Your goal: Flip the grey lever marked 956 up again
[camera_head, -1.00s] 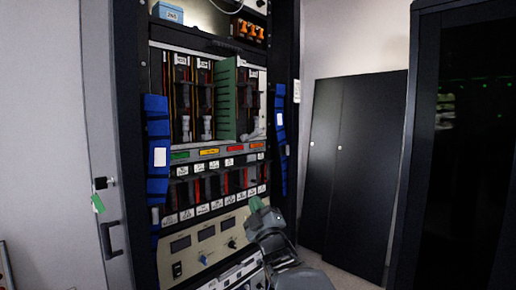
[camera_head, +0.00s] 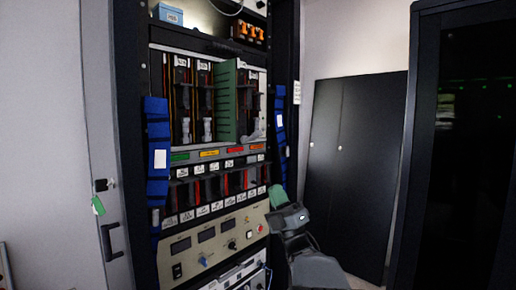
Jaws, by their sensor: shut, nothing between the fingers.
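An open equipment rack fills the middle of the view. Its upper bay holds pale grey levers: one at the left (camera_head: 184,130), one beside it (camera_head: 208,129), and one at the right (camera_head: 256,132), past a green board (camera_head: 226,102). The two left levers hang down. The labels are too small to read, so I cannot tell which lever is marked 956. My gripper (camera_head: 277,193), with a greenish end, is in front of the rack's lower right edge, below the upper bay and apart from those levers. It is shut and empty.
Below the bay are a strip of coloured labels (camera_head: 209,153), a row of small labelled modules (camera_head: 215,190) and a beige panel with knobs and displays (camera_head: 211,243). Blue straps (camera_head: 158,135) line the rack's sides. A black cabinet (camera_head: 354,165) stands to the right, with bare wall above it.

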